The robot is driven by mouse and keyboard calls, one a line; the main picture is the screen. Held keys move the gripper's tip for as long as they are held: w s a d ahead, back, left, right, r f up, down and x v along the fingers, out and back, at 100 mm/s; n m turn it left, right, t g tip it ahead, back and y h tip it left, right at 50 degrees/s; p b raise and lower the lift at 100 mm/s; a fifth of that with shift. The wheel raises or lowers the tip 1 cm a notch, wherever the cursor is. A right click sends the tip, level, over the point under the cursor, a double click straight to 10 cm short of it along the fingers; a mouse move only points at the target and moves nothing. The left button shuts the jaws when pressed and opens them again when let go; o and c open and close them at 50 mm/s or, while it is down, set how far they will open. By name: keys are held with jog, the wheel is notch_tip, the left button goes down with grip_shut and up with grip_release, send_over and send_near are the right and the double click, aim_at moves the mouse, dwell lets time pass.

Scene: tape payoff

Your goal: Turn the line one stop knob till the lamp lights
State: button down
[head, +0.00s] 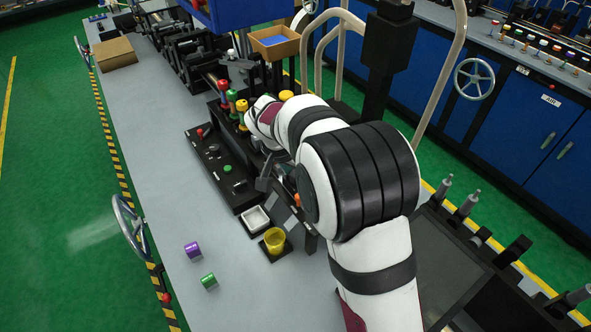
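A black control panel (222,166) lies on the long grey bench, left of my arm. It carries a small red knob or button (200,131), a green round one (228,168) and small dark fittings. I cannot tell which is the line one stop knob, and I cannot make out a lit lamp. My white and black arm reaches from the lower right over the panel's right side. Its far end is by the coloured posts.
Red, green and yellow posts (232,103) stand behind the panel. A white tray (256,219) and a yellow cup (275,240) stand in front of it. Purple (192,250) and green (208,281) pieces lie on the bench (165,180), whose left side is mostly clear. A handwheel (130,225) sits at its left edge.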

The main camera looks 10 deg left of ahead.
jog(key=m+h, duration=0.1)
jog(key=m, duration=0.2)
jog(key=m+g, duration=0.1)
jog(key=m, duration=0.2)
jog(key=shift+a+h, duration=0.15)
jog(key=shift+h, duration=0.25)
jog(key=shift+g, duration=0.3)
jog(key=c, duration=0.5)
grip_release()
jog(key=v, duration=1.5)
jog(key=shift+a+r, duration=0.25)
jog(key=shift+r, duration=0.05)
jog(key=shift+s, duration=0.1)
